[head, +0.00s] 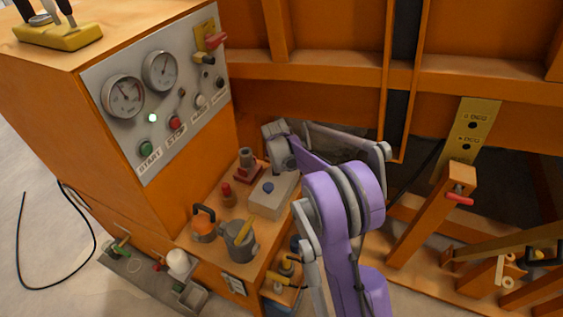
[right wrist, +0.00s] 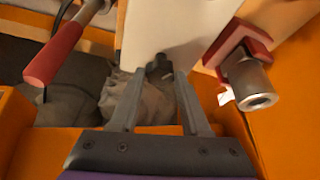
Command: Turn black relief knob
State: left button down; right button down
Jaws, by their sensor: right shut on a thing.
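In the right wrist view a small black knob (right wrist: 158,66) stands out from a pale surface. The fingertips are hard to make out there. My left gripper is not in view.
The panel also carries gauges (head: 124,96), a green start button (head: 146,148), a red stop button (head: 176,122) and a red lever (head: 216,41). Below, a shelf holds a grey box (head: 268,203) and several fittings close under my arm. Orange beams stand at the right.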

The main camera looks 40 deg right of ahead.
jog(key=shift+c, duration=1.8)
grip_release()
jog(key=p+v, duration=0.1)
jog(key=v, duration=0.9)
jog(key=shift+a+r, duration=0.15)
jog(key=shift+r, duration=0.2)
jog(key=shift+s, duration=0.1)
